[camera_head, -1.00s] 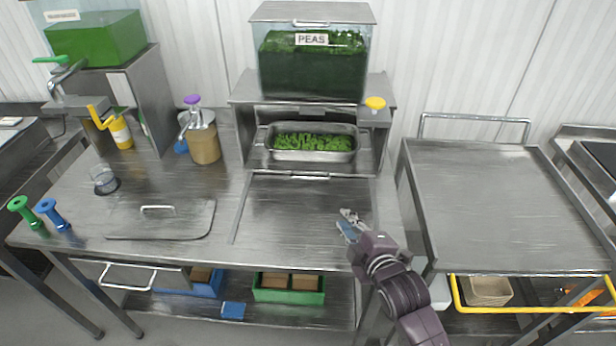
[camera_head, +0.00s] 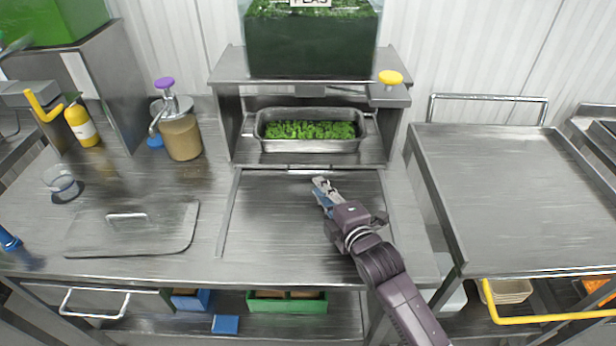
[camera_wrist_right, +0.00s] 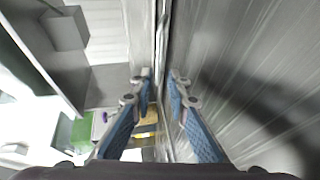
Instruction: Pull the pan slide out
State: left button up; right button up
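The pan slide (camera_head: 280,158) is a flat metal plate under the PEAS dispenser. It has a thin handle (camera_head: 308,170) along its front edge. A metal pan (camera_head: 312,147) with green peas in it stands on the slide. My right gripper (camera_head: 320,183) is just in front of the slide, slightly right of the handle's middle and low over the worktop. In the right wrist view the two blue-padded fingers (camera_wrist_right: 161,78) are apart, with a thin metal edge showing between and beyond them. Contact with the handle cannot be told. My left gripper is out of view.
The PEAS dispenser (camera_head: 312,48) stands above, with a yellow knob (camera_head: 390,77) at its right. The worktop before the slide is clear apart from my arm. A metal lid (camera_head: 150,235), a purple-topped pump jar (camera_head: 182,138) and an empty side table (camera_head: 510,190) are nearby.

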aim_at(309, 173)
jog(key=shift+w+a+r, duration=0.15)
jog(key=shift+w+a, duration=0.1)
jog(key=shift+w, duration=0.35)
jog(key=shift+p+x, duration=0.35)
jog(key=shift+x, duration=2.5)
jog(key=shift+c, duration=0.6)
grip_shut()
